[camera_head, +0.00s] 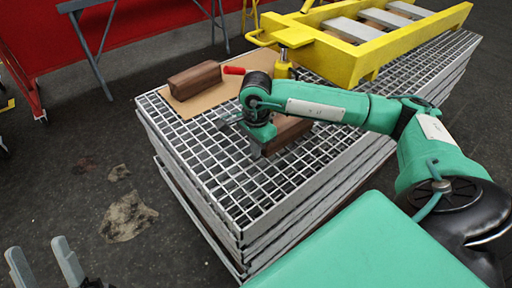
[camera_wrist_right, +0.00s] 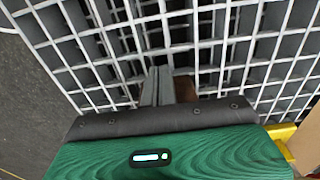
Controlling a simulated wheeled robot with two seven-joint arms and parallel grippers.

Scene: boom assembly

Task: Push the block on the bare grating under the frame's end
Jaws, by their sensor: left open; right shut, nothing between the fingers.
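A brown block (camera_head: 290,130) lies on the bare grating (camera_head: 222,160), partly hidden behind my right arm. In the wrist view a strip of brown block (camera_wrist_right: 186,90) shows right beside the fingers; contact cannot be told. My right gripper (camera_head: 257,151) is shut and empty, pointing down at the grating on the block's left side; its fingers also show in the wrist view (camera_wrist_right: 157,86). The yellow frame (camera_head: 365,55) lies along the grating's far side, its near end beyond the block. My left gripper (camera_head: 45,262) is open and empty at the bottom left, away from the stack.
A second brown block (camera_head: 195,79) lies on a cardboard sheet (camera_head: 213,98) at the grating's far left. A yellow jack (camera_head: 283,69) with a red handle stands by the frame's end. The grating's front left is clear. A red cart (camera_head: 22,84) stands on the left.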

